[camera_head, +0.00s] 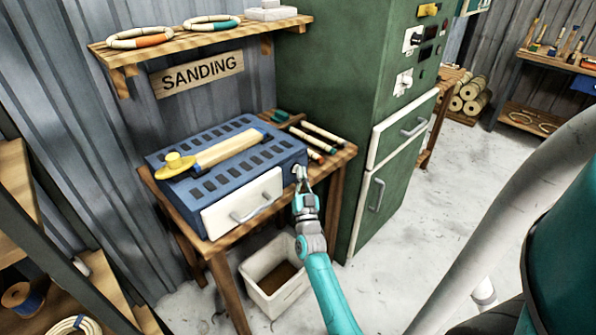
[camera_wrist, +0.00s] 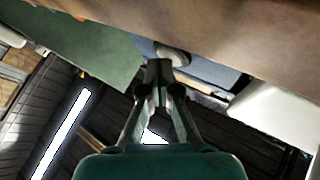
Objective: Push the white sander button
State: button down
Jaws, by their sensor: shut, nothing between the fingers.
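The sander (camera_head: 225,160) is a blue slotted box on a wooden table, with a white front drawer (camera_head: 243,204). My gripper (camera_head: 300,174) is shut and empty at the right end of the sander's front, beside the drawer. In the wrist view, a round white button (camera_wrist: 173,57) shows on the blue face, just beyond my shut fingertips (camera_wrist: 158,66). I cannot tell whether the fingertips touch it. In the head view the fingertips largely cover the button.
The wooden table (camera_head: 222,243) holds several rods (camera_head: 322,134) right of the sander. A white bin (camera_head: 270,283) stands on the floor below. A green cabinet (camera_head: 340,85) with white-framed doors is close on the right. A shelf (camera_head: 190,43) hangs above.

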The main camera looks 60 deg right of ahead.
dwell(0.4)
jog(key=shift+s, duration=0.4)
jog(key=shift+s+a, duration=0.25)
jog(key=shift+s, duration=0.7)
jog(key=shift+s+a, duration=0.25)
jog(key=shift+s, duration=0.75)
jog(key=shift+s+a, duration=0.25)
jog(key=shift+s, duration=0.7)
